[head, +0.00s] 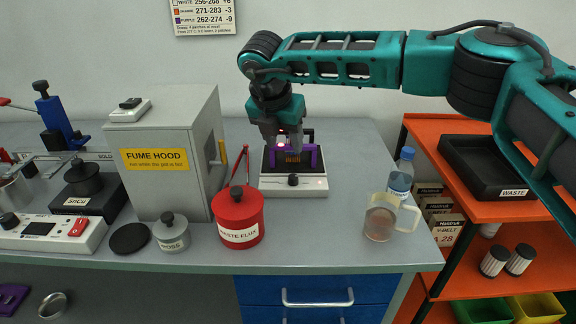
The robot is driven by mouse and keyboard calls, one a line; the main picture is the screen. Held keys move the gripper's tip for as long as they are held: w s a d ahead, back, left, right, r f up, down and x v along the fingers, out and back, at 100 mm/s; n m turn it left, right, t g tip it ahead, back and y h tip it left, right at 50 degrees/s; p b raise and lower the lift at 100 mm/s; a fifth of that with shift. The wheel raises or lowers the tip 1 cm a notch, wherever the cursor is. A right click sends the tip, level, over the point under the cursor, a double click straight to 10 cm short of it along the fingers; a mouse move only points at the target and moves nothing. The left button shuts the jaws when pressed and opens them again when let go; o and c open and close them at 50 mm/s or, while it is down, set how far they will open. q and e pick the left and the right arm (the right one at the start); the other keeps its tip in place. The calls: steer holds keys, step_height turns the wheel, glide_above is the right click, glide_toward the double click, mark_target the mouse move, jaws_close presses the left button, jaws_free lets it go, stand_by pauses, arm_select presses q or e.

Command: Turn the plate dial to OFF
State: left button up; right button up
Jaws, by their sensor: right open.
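The hot plate (311,184) is a low white unit with a dark top, standing near the middle of the bench. Its dial (293,180) is a small black knob on the front face; its pointer setting is too small to read. A purple holder (314,156) stands on the plate, with an orange-lit dark piece between its sides. My right gripper (284,153) points down over the plate, open, above and behind the dial and apart from it. It partly hides the plate's back and the purple holder. My left gripper is not in view.
A red waste flux pot (238,218) and the grey fume hood (170,170) stand left of the plate. A clear beaker (380,218) and water bottle (401,175) stand to the right. The bench in front of the plate is clear. An orange shelf (470,208) holds a black waste tray (487,180).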

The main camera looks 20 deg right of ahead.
mark_target(293, 176)
steer(key=x, duration=1.2)
steer(key=shift+s+f, duration=0.15)
steer(key=shift+f, duration=0.1)
steer(key=shift+c, duration=0.4)
jaws_close()
